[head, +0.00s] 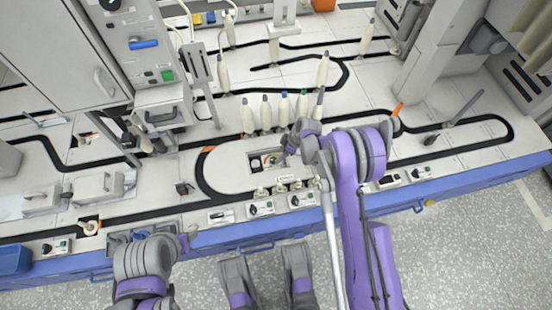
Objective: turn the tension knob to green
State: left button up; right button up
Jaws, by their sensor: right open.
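A white framed panel (254,168) is set into the middle of the white table inside the black track loop. A small round dial (268,160) sits in it, with dark and coloured parts; it appears to be the tension knob. Its pointer position and the colour it points to are too small to read. My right gripper (284,153) is open at the right side of this dial, partly covering the panel. I cannot tell whether it touches the knob. My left gripper (188,241) is low at the table's front edge, far from the dial, its jaws unclear.
Several cream bobbins (266,114) with coloured tips stand just behind the panel. Small switch boxes (261,208) line the front edge. A grey machine cabinet (75,50) stands at the back left, and another machine (430,60) at the back right.

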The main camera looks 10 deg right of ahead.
aim_at(274, 160)
jog(key=b+x, duration=0.1)
jog(key=x, duration=0.6)
jog(key=shift+b, duration=0.3)
grip_shut()
